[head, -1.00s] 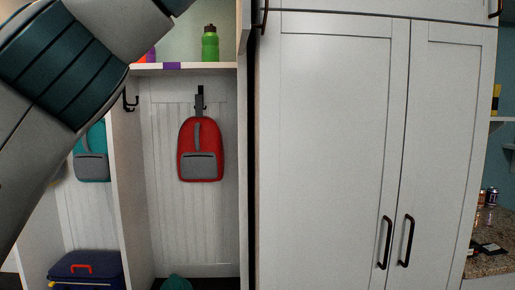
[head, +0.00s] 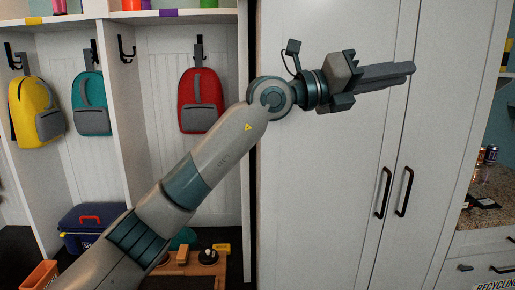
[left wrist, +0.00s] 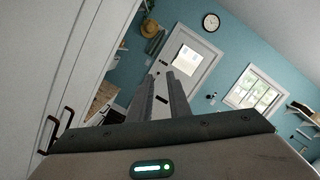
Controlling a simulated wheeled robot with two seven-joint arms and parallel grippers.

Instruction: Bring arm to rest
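My left arm (head: 215,150) comes in from the lower left of the head view and reaches up to the right. Its gripper (head: 408,72) is in front of the tall white cabinet doors, pointing right. In the left wrist view, the two fingers of my left gripper (left wrist: 162,78) stand apart with a narrow gap. Nothing is between them; the far door shows through the gap. My right gripper is in neither view.
The white cabinet (head: 330,185) with dark handles (head: 383,192) stands behind the gripper. Cubbies at left hold a yellow backpack (head: 30,110), a teal backpack (head: 92,115) and a red backpack (head: 200,95). A blue cooler (head: 85,237) and a counter (head: 480,195) flank the cabinet.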

